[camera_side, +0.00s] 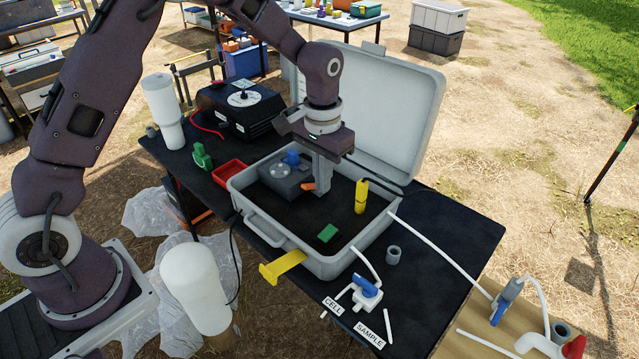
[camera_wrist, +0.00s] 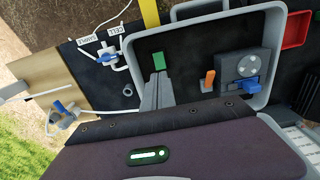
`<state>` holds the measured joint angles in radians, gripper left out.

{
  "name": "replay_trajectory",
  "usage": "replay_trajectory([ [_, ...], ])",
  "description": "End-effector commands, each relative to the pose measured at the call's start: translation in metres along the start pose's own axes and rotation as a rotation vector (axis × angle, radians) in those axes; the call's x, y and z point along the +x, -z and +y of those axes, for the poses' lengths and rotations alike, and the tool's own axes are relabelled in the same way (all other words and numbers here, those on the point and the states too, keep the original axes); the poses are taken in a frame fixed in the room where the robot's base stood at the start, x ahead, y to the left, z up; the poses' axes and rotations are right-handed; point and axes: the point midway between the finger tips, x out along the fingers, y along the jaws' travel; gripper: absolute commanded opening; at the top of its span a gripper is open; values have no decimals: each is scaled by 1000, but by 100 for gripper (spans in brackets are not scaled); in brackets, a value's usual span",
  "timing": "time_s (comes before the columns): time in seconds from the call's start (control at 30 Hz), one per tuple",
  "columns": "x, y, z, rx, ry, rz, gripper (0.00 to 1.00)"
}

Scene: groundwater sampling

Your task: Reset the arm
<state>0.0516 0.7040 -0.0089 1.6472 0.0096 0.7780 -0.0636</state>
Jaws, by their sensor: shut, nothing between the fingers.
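My gripper (camera_side: 321,190) hangs down into the open grey case (camera_side: 327,268), over its dark inside. Its fingers are shut and empty; they also show in the wrist view (camera_wrist: 158,78), pointing toward a green block (camera_wrist: 158,60). In the side view the fingertips are close beside a small orange lever (camera_side: 309,184) at the right edge of a dark unit with a round dial (camera_side: 280,171) and a blue knob (camera_side: 291,157). I cannot tell whether they touch it. In the wrist view the fingers appear apart from the orange lever (camera_wrist: 208,78).
The case's raised lid (camera_side: 395,110) stands behind my gripper. A yellow cylinder (camera_side: 361,195) stands inside the case. A blue-handled valve (camera_side: 366,289) with white tubes sits by the CELL and SAMPLE labels. A red tray (camera_side: 231,173) and a black box (camera_side: 240,108) are at the left.

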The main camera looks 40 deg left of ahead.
Motion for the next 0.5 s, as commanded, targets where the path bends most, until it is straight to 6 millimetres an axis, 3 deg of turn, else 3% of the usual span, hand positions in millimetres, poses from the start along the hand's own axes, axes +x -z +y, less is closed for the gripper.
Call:
replay_trajectory([
  [0.07,-31,-8,-2,0,-1,37,0],
  [0.17,-96,-42,-8,-1,-3,116,0],
  [0.2,-122,-63,-10,-1,-4,153,0],
  [0.3,-171,-120,-16,-2,-4,242,0],
  [0.4,-197,-180,-20,-2,-3,329,0],
  [0.5,-202,-230,-22,-3,-2,403,0],
])
